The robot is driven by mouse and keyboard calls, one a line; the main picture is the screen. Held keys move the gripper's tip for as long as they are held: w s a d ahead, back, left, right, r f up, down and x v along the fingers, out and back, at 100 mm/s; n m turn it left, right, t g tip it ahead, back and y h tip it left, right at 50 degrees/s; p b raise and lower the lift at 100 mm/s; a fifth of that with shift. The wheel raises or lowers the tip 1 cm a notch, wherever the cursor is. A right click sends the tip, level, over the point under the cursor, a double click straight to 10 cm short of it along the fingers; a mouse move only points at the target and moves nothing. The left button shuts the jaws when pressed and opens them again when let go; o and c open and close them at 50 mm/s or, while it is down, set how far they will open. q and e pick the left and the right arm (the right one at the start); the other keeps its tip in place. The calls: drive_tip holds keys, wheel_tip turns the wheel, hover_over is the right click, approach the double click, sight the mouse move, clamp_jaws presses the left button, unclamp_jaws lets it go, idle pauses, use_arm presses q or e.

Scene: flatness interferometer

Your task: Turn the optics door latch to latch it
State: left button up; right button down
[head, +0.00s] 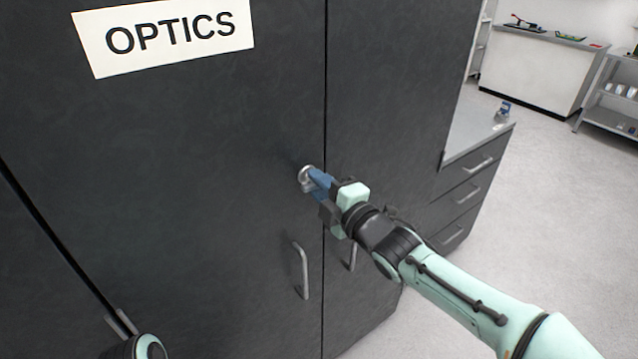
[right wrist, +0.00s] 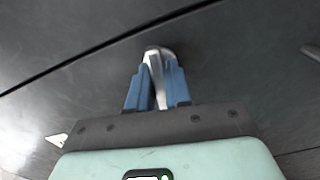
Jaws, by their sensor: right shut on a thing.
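The optics door (head: 200,150) is a dark cabinet door under a white OPTICS sign (head: 168,35). It looks closed. The latch (head: 305,174) is a small silver knob near the seam with the door on its right. My right gripper (head: 311,179) is shut on the latch. In the right wrist view the silver latch (right wrist: 154,62) sits between the two blue fingers of the gripper (right wrist: 156,82). The fingers hide part of the latch, and I cannot tell how far it is turned. At the lower left, a small part of my left arm shows, but its gripper does not.
Vertical bar handles (head: 302,270) stand on both doors below the latch. A drawer unit (head: 470,190) with a grey top is to the right. A white counter (head: 530,65) and a shelf (head: 610,100) stand farther back. The pale floor (head: 540,200) between is clear.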

drive_tip(key=m, duration=0.4)
drive_tip(key=shift+m+p, duration=0.3)
drive_tip(key=shift+p, duration=0.05)
drive_tip(key=m, duration=0.3)
drive_tip(key=shift+m+p, duration=0.4)
drive_tip(key=m+p, duration=0.1)
drive_tip(key=m, duration=0.3)
drive_tip(key=shift+m, duration=1.5)
drive_tip(key=c, duration=1.1)
unclamp_jaws()
drive_tip(key=shift+c, duration=0.2)
